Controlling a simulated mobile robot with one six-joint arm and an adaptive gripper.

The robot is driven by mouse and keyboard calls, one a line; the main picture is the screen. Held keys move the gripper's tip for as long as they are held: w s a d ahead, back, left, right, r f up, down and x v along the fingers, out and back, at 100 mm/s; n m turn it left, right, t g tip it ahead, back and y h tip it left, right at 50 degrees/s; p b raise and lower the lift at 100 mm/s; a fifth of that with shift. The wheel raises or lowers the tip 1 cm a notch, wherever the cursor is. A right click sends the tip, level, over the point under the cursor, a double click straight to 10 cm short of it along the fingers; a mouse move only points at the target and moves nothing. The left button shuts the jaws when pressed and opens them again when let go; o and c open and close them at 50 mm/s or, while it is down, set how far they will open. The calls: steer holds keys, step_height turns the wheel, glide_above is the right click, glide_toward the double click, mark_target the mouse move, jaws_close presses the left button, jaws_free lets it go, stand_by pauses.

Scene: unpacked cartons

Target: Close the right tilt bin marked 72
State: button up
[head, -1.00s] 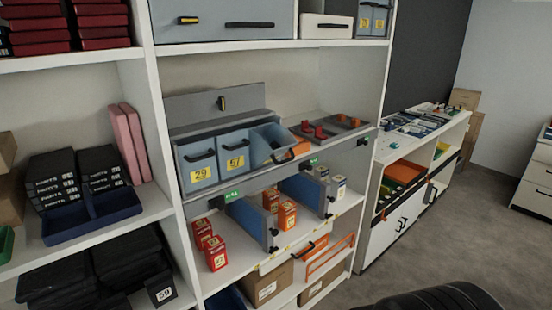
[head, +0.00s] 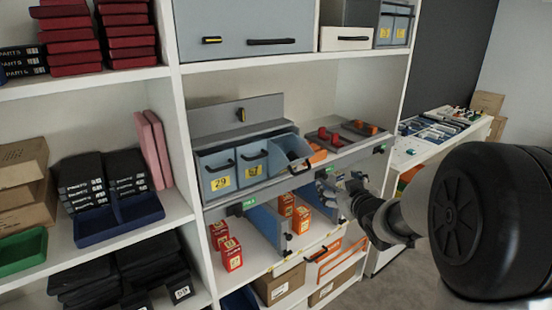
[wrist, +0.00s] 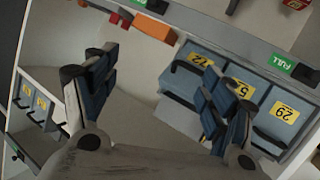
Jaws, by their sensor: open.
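The right tilt bin (head: 291,147) is the third in a row of grey-blue bins. It is tilted out, its open top showing; its number cannot be read in the head view. Beside it, bins 57 (head: 254,160) and 29 (head: 217,174) stand upright. In the wrist view the row appears upside down, with the right bin (wrist: 182,82) at the left of the row. My gripper (head: 326,187) is open and empty, below and right of the right bin, apart from it. Its spread fingers (wrist: 150,88) partly cover the bins in the wrist view.
An orange piece (head: 318,156) is just right of the tilted bin. A grey tray with red pieces (head: 335,138) lies behind it. Orange boxes (head: 301,219) and blue-sided dividers (head: 266,226) are on the shelf below. A white shelf post (head: 398,105) stands at right.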

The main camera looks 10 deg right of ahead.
steer(key=w+f+n+t+y+p, duration=0.2)
steer(key=w+f+y, duration=0.2)
steer(key=f+y, duration=0.1)
steer(key=t+y+p, duration=0.2)
steer(key=t+y, duration=0.1)
steer(key=y, duration=0.3)
glide_toward(301, 172)
steer(key=shift+n, duration=0.4)
steer(key=x, duration=0.3)
steer(key=b+x, duration=0.1)
steer(key=x, duration=0.6)
steer(key=shift+w+d+f, duration=0.15)
steer(key=shift+w+f, duration=0.1)
steer(key=shift+w, duration=0.1)
steer(key=shift+c, duration=0.5)
steer(key=c, duration=1.1)
